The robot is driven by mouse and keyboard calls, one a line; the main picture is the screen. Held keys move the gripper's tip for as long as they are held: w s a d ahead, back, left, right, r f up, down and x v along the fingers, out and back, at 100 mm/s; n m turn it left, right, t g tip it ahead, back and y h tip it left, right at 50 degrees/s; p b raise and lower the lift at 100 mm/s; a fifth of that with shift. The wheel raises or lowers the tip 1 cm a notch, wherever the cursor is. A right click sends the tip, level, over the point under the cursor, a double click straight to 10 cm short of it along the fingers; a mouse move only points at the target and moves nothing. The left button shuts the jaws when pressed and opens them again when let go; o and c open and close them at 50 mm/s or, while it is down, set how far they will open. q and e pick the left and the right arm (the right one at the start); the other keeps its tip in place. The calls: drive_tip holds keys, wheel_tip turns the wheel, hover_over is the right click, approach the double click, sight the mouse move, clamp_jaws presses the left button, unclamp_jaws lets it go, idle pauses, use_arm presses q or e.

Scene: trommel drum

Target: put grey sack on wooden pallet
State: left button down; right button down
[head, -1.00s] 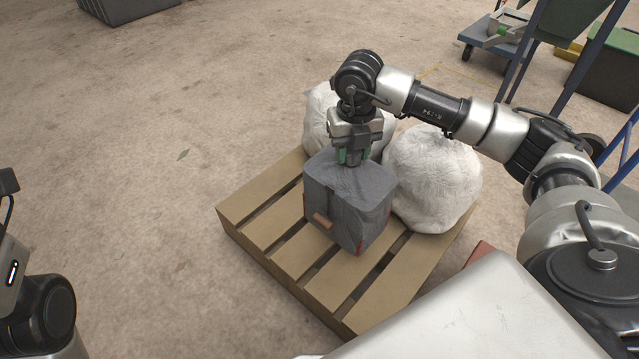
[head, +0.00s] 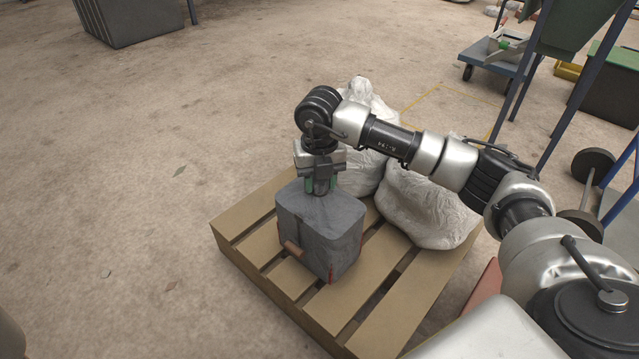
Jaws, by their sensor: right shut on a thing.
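The grey sack (head: 322,235) is boxy and upright, with a small brown patch low on its front and red at a lower corner. It is over the front left part of the wooden pallet (head: 385,317); I cannot tell whether its base touches the slats. My right gripper (head: 321,191) points down and is shut on the top of the grey sack. The sack hides the slats behind and under it. My left gripper is not in view.
Two white sacks stand at the pallet's back right, one (head: 430,205) at the right edge and one (head: 365,110) behind my right arm. A blue cart (head: 497,60) and a dark grey bin (head: 128,20) stand farther off.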

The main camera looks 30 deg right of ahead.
drive_tip(key=c, duration=0.7)
unclamp_jaws()
